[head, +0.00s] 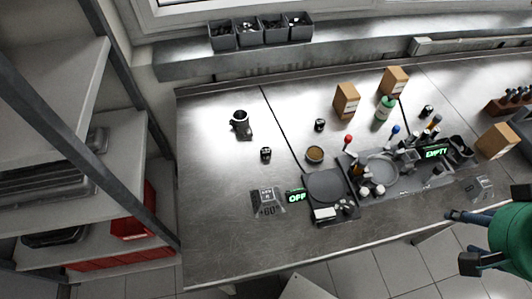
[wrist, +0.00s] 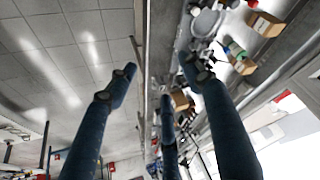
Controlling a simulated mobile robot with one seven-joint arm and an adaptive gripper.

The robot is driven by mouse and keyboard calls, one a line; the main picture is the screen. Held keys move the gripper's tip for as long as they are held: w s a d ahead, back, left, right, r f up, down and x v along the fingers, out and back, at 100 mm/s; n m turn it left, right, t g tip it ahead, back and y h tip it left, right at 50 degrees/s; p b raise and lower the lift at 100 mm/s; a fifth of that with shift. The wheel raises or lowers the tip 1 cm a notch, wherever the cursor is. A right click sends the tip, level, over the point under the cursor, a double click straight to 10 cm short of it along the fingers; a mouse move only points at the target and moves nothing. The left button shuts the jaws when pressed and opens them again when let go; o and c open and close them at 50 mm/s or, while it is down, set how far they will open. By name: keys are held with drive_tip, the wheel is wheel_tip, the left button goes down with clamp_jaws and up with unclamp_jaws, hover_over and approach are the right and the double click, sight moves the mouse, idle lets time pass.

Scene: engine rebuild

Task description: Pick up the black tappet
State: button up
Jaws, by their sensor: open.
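My gripper (head: 460,239) is at the right edge in the head view, in front of the bench's front edge. It is open, and nothing shows between its blue fingers, which also spread in the wrist view (wrist: 160,80). Several small dark pieces stand on the bench: one at left of centre (head: 265,154), one near the middle (head: 320,125) and one at the back right (head: 427,111). They are too small for me to tell which is the black tappet. All are well apart from my gripper.
The metal bench (head: 215,220) has free room at its left. A dark square plate (head: 327,187) and a grey tray (head: 408,185) with parts lie along the front. Brown boxes (head: 346,101) and a green bottle (head: 384,108) stand behind. A shelf rack (head: 130,160) is at left.

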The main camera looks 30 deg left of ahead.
drive_tip(key=w+a+r+g+y+p, duration=0.1)
drive_tip(key=w+a+r+g+p, duration=0.15)
drive_tip(key=w+a, duration=0.65)
drive_tip(key=m+g+h+p, duration=0.1)
drive_tip(key=g+p, duration=0.2)
drive_tip(key=p, duration=0.6)
hover_over(265, 150)
wheel_tip(265, 150, down, 16)
drive_tip(key=shift+f, duration=0.15)
wheel_tip(265, 150, down, 8)
drive_tip(key=shift+f+b, duration=0.25)
drive_tip(key=shift+b, duration=0.25)
drive_tip(key=shift+d, duration=0.1)
